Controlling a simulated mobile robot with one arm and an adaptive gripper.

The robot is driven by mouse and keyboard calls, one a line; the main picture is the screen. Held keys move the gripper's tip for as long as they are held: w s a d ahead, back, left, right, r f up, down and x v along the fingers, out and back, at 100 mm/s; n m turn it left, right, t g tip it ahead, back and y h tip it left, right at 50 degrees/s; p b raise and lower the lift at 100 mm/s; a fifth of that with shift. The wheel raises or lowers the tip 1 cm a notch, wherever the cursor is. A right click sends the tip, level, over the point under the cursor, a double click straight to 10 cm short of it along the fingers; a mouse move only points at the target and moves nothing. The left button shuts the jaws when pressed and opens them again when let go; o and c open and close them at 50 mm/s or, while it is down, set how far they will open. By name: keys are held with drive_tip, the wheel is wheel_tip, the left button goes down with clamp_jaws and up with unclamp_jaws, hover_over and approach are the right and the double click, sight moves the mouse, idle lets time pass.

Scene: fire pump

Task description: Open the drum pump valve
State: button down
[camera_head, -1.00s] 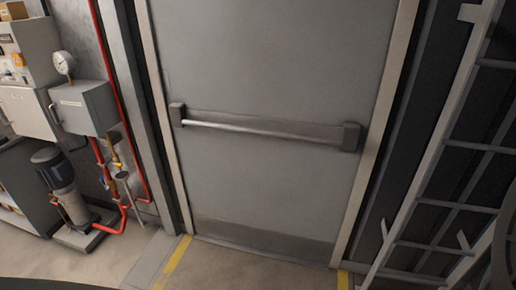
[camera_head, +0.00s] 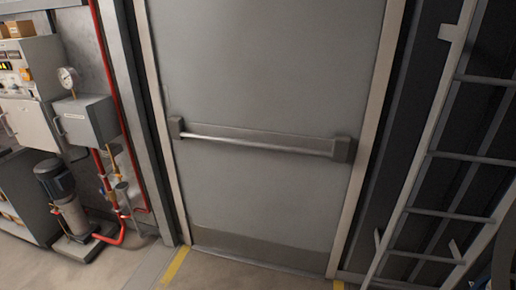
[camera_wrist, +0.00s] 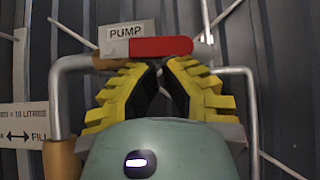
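A red valve handle (camera_wrist: 160,46) lies crosswise in the wrist view, just beyond my fingertips, beside a white "PUMP" label (camera_wrist: 127,31). Its left end meets a brass-coloured fitting (camera_wrist: 108,62) on a grey pipe (camera_wrist: 56,95). My gripper (camera_wrist: 161,68) has yellow ribbed fingers with black pads. Whether the tips touch the handle cannot be told. In the head view neither my gripper nor this valve shows.
A white "FILL" sign (camera_wrist: 24,125) is left of the pipe. Another grey pipe (camera_wrist: 250,100) stands to the right. The head view shows a closed grey door (camera_head: 265,80) with a push bar (camera_head: 260,140), a pump (camera_head: 66,205) at left and a ladder (camera_head: 425,150) at right.

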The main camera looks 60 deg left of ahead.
idle(0.4)
drive_tip(key=v, duration=1.2)
idle(0.3)
